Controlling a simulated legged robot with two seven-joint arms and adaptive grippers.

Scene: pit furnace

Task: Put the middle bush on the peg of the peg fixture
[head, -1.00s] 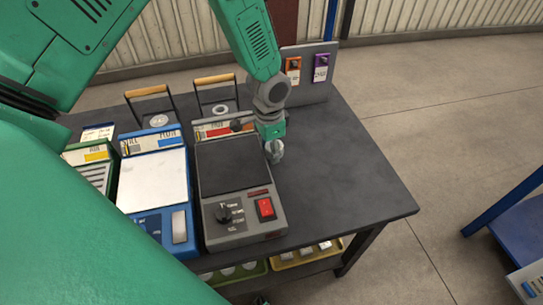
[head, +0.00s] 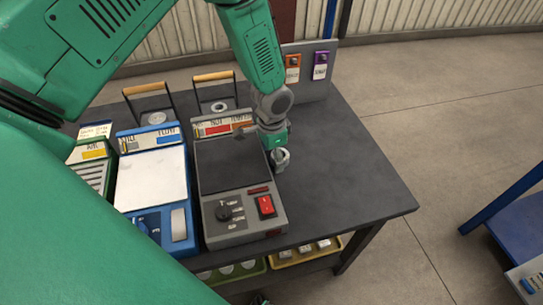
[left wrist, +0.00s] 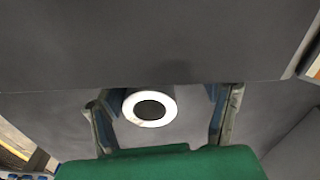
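My left gripper (head: 279,158) is low over the dark table, just right of the grey heater-like unit (head: 234,162). In the left wrist view its two fingers (left wrist: 162,115) stand well apart. A bush (left wrist: 168,108), a pale ring with a dark hole, shows between them, nearer the left finger; a gap shows on its right. I cannot tell whether it is the middle bush. In the head view the gripper hides it. I cannot make out the peg fixture for certain. My right gripper is not in view.
A blue unit (head: 152,180) and a green one (head: 93,170) stand left of the grey unit. Two wooden handles (head: 213,76) (head: 145,88) rise behind. An upright panel (head: 306,90) stands at the back right. The table's right part (head: 350,185) is clear.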

